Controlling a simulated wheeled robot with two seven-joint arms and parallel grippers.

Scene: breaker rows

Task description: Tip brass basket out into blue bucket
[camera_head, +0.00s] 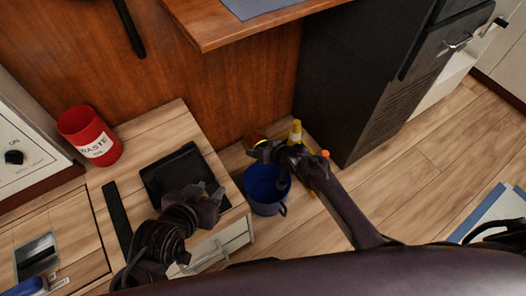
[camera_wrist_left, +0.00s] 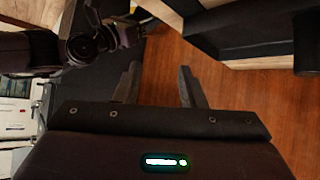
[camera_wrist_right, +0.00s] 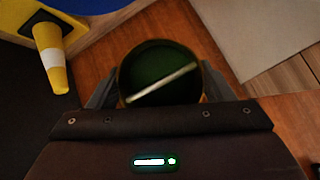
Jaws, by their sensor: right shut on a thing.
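The blue bucket (camera_head: 262,205) stands low, right of the wooden cabinet, in the head view. My right gripper (camera_head: 262,154) is over the bucket's far side. It is shut on the brass basket (camera_head: 258,142), mostly hidden by the gripper there. In the right wrist view the basket (camera_wrist_right: 160,58) is a round, dark-green-lined vessel between the fingers, with a pale stick-like thing (camera_wrist_right: 162,84) across its opening. My left gripper (camera_head: 214,192) is open and empty over the cabinet's right side; its parted fingers also show in the left wrist view (camera_wrist_left: 160,85).
A yellow and white cone (camera_head: 296,132) stands just behind the right gripper, near the dark cabinet (camera_head: 345,75). A black tray (camera_head: 178,172) and a red waste bin (camera_head: 90,137) are on the wooden top at left. Open floor (camera_head: 420,165) lies to the right.

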